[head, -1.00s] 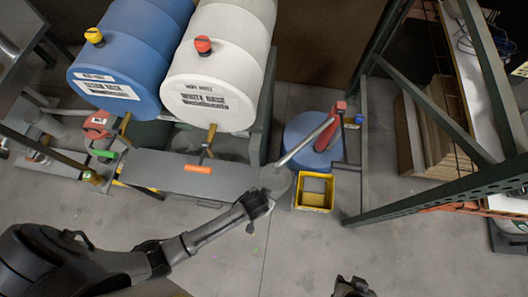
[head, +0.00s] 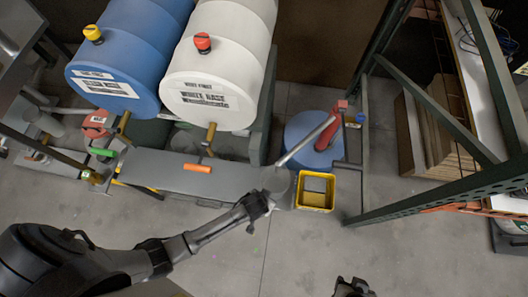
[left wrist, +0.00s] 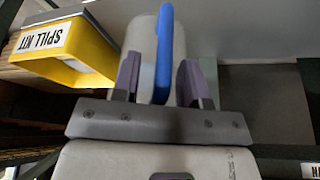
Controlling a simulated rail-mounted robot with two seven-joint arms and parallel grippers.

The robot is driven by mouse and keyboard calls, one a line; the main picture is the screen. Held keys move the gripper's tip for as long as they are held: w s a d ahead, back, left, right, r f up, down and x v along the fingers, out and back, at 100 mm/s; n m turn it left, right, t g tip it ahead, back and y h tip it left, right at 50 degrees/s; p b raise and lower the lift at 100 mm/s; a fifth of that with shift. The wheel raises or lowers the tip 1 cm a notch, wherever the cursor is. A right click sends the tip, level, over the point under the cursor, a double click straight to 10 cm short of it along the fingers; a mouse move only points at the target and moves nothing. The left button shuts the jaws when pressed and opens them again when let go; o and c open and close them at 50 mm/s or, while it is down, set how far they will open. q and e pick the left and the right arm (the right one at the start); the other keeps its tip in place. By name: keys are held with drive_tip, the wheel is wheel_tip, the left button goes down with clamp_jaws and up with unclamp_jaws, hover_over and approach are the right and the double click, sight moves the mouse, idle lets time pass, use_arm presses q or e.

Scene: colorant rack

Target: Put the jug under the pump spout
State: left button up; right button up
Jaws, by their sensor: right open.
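The pale jug (head: 278,181) stands upright-looking near the lower end of the long grey spout (head: 308,144) of the red pump (head: 328,131). The spout end seems to lie over or beside the jug; I cannot tell which. In the left wrist view, the jug (left wrist: 146,43) fills the space ahead, with its blue handle (left wrist: 163,60) facing me. My left gripper (left wrist: 160,80) has its fingers apart, one on each side of the handle, with a gap on the left. It also shows in the head view (head: 262,199). My right gripper (head: 352,289) is open and empty at the bottom edge.
A yellow spill kit bin (head: 315,191) stands just right of the jug. The pump sits on a blue drum (head: 304,158). A green rack frame (head: 435,203) stands to the right. White (head: 215,85) and blue (head: 120,62) barrels lie behind. The floor in front is clear.

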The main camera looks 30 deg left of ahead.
use_arm(q)
drive_tip(key=shift+r, duration=0.1)
drive_tip(key=s+a+r+p, duration=0.1)
drive_tip(key=s+a+r, duration=0.2)
drive_tip(key=r, duration=0.5)
drive_tip(key=s+a+r+m+p, duration=0.1)
drive_tip(key=s+a+r, duration=0.3)
drive_tip(key=r, duration=0.4)
drive_tip(key=s+a+r+p, duration=0.1)
drive_tip(key=s+a+r, duration=0.3)
drive_tip(key=r, duration=0.4)
drive_tip(key=shift+s+m+g, duration=0.3)
drive_tip(key=shift+s, duration=0.6)
